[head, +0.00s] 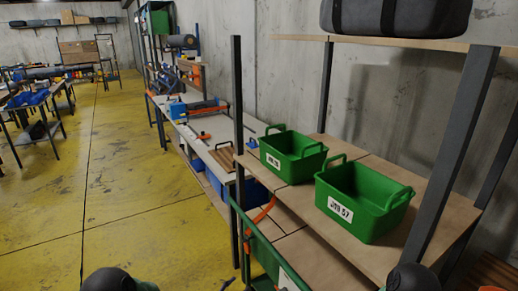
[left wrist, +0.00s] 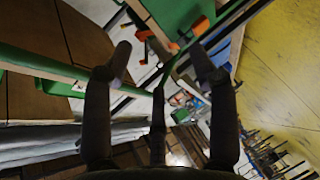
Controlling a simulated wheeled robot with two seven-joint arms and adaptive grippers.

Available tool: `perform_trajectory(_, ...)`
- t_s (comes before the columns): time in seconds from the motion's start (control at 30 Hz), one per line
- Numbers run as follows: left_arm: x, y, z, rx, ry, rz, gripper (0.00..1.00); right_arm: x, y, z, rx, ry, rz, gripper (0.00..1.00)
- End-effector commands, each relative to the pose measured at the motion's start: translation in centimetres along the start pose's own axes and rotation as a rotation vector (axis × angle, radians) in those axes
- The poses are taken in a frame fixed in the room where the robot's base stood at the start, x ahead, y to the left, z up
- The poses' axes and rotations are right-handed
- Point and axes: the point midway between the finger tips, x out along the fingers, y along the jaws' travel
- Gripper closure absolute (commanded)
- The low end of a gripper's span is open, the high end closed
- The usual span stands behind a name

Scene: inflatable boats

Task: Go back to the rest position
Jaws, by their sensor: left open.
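My left gripper (left wrist: 163,62) shows in the left wrist view with its dark fingers spread apart. It is open, and nothing is held between the fingers. Behind the fingers are a green bar, a green panel and orange parts, blurred by the tilted view. In the head view, two dark rounded parts of my arms show at the bottom edge, one left and one right. Neither gripper's fingertips can be made out there. My right gripper is not in view.
A wooden shelf rack (head: 286,203) on the right holds two green bins, the left one (head: 292,157) and the right one (head: 363,204). A dark grey bag (head: 396,17) lies on its top shelf. A workbench (head: 215,127) stands behind. The yellow floor (head: 130,190) on the left is clear.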

Motion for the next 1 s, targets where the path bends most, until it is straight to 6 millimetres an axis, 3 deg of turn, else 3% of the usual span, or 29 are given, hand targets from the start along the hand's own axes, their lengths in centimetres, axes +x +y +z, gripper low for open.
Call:
perform_trajectory(0.03,-1.1,-2.3,1.1,0.040,-0.016,-0.097,0.41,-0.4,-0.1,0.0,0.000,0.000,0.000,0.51)
perform_trajectory(0.2,-6.1,-9.5,5.2,0.199,-0.141,-0.399,0.41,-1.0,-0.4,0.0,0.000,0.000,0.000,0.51)
perform_trajectory(0.4,-14.4,-15.2,11.1,0.339,-0.401,-0.667,0.41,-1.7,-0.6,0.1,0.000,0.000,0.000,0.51)
perform_trajectory(0.6,-21.5,-17.2,15.7,0.409,-0.649,-0.791,0.41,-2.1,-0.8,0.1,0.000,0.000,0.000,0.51)
perform_trajectory(0.7,-23.5,-17.5,17.0,0.422,-0.721,-0.814,0.41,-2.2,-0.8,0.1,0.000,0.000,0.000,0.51)
perform_trajectory(1.0,-24.5,-17.6,17.6,0.431,-0.762,-0.822,0.41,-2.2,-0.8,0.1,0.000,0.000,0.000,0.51)
